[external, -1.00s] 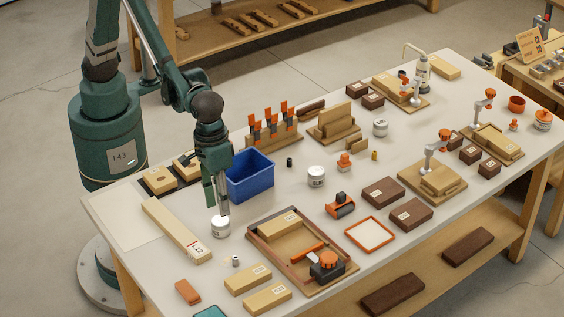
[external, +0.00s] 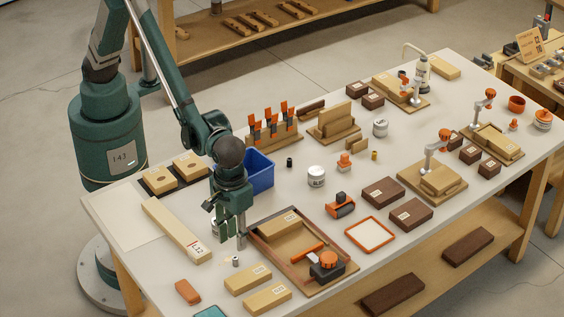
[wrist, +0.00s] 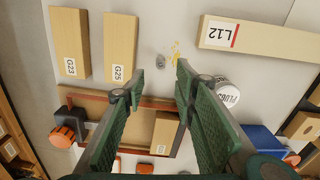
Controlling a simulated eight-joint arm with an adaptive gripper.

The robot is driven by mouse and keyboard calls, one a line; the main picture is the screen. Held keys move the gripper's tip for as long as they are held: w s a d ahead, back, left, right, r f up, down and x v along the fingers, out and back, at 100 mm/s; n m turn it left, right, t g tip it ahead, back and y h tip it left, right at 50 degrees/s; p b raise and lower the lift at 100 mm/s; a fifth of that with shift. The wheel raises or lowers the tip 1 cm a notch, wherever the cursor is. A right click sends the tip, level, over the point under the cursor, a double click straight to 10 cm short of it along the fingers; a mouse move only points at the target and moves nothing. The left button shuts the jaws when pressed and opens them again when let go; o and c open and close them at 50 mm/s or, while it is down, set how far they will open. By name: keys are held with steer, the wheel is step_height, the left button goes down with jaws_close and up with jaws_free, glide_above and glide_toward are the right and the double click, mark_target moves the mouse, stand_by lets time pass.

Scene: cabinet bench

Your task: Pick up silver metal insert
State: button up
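The silver metal insert (external: 235,261) is a small grey cylinder on the bench, left of the wooden tray's near-left corner. In the wrist view the insert (wrist: 160,60) lies slightly beyond the gap between my fingertips, clear of both. My gripper (external: 241,243) points down just behind and above the insert in the external view. In the wrist view my gripper (wrist: 160,74) is open with nothing between its green fingers. How high the fingertips are above the bench is hard to tell.
The wooden tray (external: 262,240) is right beside my gripper. A long block labelled L12 (wrist: 255,36), a white can (wrist: 229,92) and blocks G25 (wrist: 121,40) and G23 (wrist: 70,35) surround the insert. A blue bin (external: 262,176) stands behind. The bench immediately around the insert is bare.

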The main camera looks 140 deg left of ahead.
mark_target(235, 258)
steer(key=shift+f, duration=1.3)
steer(key=shift+d+f+b, duration=0.1)
steer(key=shift+f+b, duration=0.55)
steer(key=shift+f, duration=1.95)
jaws_close()
